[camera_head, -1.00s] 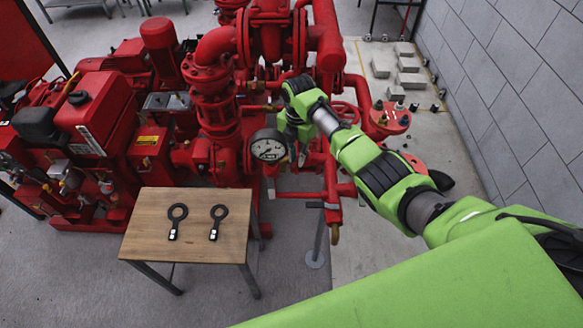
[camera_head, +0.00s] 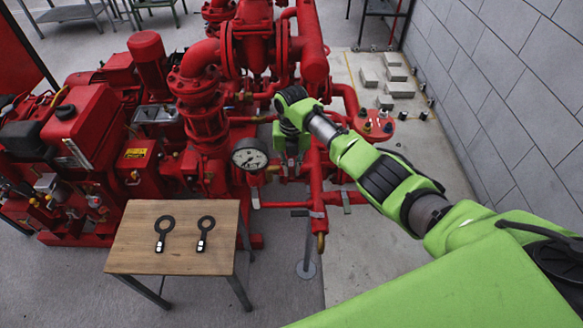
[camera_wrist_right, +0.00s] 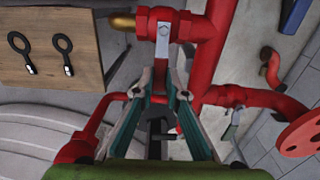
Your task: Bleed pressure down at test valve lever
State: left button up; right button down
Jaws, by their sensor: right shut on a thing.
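In the right wrist view, a silver valve lever (camera_wrist_right: 163,40) stands out from a red valve body (camera_wrist_right: 150,22), with a brass outlet (camera_wrist_right: 122,22) beside it. My right gripper (camera_wrist_right: 167,72) has its fingertips closed about the lever's near end. In the head view my right gripper (camera_head: 292,145) reaches down among the red pipes, just right of the round pressure gauge (camera_head: 250,158); its fingertips are hard to make out there. The gauge needle is too small to read. My left gripper is not in view.
A wooden table (camera_head: 180,262) with two dark ring-handled tools (camera_head: 163,232) stands at the front left. Red pumps and pipes (camera_head: 205,90) crowd the left and middle. Another lever (camera_wrist_right: 232,125) is on a pipe at right in the wrist view. A block wall (camera_head: 500,80) bounds the right.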

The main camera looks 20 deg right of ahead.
aim_at(291, 172)
dwell(0.3)
jog(key=c, duration=2)
grip_release()
notch_tip(291, 172, up, 12)
jog(key=shift+r, duration=0.1)
